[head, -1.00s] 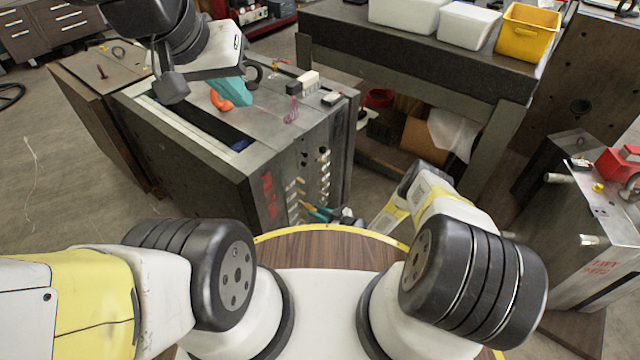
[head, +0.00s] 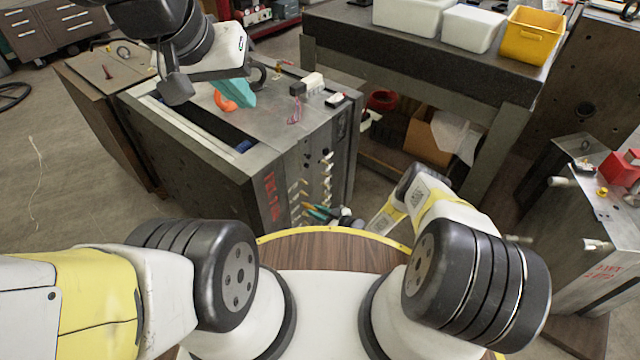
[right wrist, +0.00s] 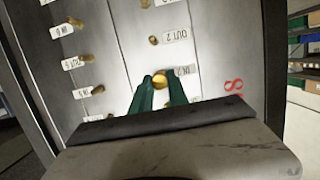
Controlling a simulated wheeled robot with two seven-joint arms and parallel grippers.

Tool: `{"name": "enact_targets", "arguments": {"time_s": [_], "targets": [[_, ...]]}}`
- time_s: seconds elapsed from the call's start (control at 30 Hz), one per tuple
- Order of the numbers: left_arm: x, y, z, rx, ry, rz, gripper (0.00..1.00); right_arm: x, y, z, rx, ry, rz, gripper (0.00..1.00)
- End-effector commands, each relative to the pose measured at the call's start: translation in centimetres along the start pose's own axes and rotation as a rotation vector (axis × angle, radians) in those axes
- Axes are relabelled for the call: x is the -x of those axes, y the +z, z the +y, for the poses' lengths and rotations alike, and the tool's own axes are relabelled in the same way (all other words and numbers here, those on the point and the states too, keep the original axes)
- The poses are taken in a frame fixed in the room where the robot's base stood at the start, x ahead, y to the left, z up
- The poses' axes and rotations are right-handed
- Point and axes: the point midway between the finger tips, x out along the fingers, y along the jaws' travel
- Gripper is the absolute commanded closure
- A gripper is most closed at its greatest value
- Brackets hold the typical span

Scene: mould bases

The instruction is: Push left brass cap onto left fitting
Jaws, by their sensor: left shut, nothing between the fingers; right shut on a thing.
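A steel mould base (head: 255,165) stands in front of me, with rows of brass fittings on its near right face. My right gripper (head: 318,212) is low at this face. In the right wrist view its green fingers (right wrist: 161,90) are shut on a round brass cap (right wrist: 160,77), beside a label that seems to read IN 2. The fitting behind the cap is hidden, so I cannot tell whether the cap is seated on it. My left gripper (head: 238,93), with teal fingers, is shut and empty over the block's top, beside an orange curved piece (head: 224,103).
Other brass fittings (right wrist: 154,40) with labels surround the fingers. Small items (head: 314,84) lie on the block's top. A dark bench (head: 430,50) with white bins and a yellow bin (head: 530,33) stands behind. Another mould base (head: 590,245) is at right.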

Motion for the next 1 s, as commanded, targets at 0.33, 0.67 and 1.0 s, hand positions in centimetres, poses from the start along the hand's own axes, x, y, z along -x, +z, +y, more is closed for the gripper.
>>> {"name": "enact_targets", "arguments": {"time_s": [0.33,0.67,1.0], "targets": [[0.00,0.00,0.00,0.000,0.000,0.000,1.00,-0.09,-0.04,0.01,0.000,0.000,0.001,1.00],[0.00,0.00,0.00,0.000,0.000,0.000,1.00,-0.89,-0.24,-0.03,0.001,-0.001,0.001,1.00],[0.00,0.00,0.00,0.000,0.000,0.000,1.00,-0.99,-0.29,-0.01,0.000,0.000,0.001,0.64]]}}
